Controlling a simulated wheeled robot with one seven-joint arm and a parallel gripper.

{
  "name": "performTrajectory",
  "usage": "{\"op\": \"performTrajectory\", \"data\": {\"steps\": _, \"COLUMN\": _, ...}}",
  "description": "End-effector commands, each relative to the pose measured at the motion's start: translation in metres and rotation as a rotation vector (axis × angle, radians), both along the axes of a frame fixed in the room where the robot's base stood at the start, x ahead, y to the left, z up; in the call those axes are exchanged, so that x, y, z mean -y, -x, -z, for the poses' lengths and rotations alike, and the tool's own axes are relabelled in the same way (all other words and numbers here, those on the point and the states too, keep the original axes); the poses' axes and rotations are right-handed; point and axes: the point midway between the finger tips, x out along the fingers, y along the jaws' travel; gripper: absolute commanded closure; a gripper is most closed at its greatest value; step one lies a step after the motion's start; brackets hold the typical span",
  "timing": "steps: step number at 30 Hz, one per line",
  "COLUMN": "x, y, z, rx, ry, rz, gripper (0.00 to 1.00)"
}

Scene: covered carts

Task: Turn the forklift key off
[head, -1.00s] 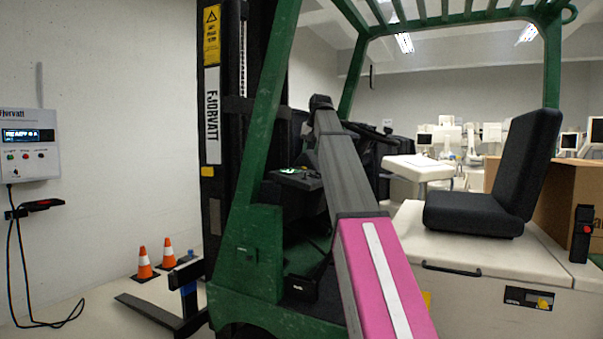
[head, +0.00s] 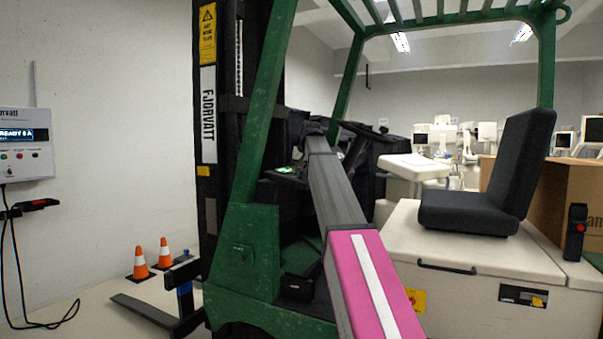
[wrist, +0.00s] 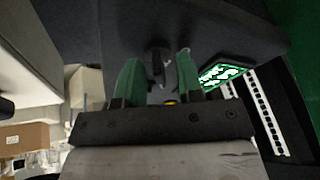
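The green forklift (head: 245,255) fills the middle of the head view, and my arm reaches into its cab. My gripper (wrist: 159,68) shows in the wrist view with its two green fingers apart. A small dark upright piece, which looks like the key (wrist: 158,56), stands between the fingers on the dark dashboard (wrist: 215,28). Gaps show on both sides of it. Its exact turn position is too dark to tell. A lit green display (wrist: 222,74) is right of the fingers. In the head view the gripper and key are hidden behind my arm.
The steering wheel (head: 366,131) is just right of my arm. The black seat (head: 490,190) stands on the pale body at right. Green frame posts surround the cab. Two traffic cones (head: 140,259) and a wall charger (head: 22,145) are at left.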

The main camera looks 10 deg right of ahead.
Motion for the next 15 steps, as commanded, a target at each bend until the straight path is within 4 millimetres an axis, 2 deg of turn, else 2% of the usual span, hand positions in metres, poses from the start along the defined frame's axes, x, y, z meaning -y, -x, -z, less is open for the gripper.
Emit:
{"op": "performTrajectory", "data": {"steps": 2, "x": 0.0, "y": 0.0, "z": -0.0001, "rx": 0.0, "ry": 0.0, "rz": 0.0, "gripper": 0.66}}
{"op": "performTrajectory", "data": {"steps": 5, "x": 0.0001, "y": 0.0001, "z": -0.0002, "rx": 0.0, "ry": 0.0, "rz": 0.0, "gripper": 0.95}}
{"op": "performTrajectory", "data": {"steps": 6, "x": 0.0, "y": 0.0001, "z": -0.0002, "rx": 0.0, "ry": 0.0, "rz": 0.0, "gripper": 1.0}}
{"op": "performTrajectory", "data": {"steps": 15, "x": 0.0001, "y": 0.0002, "z": -0.0002, "rx": 0.001, "ry": 0.001, "rz": -0.013, "gripper": 1.0}}
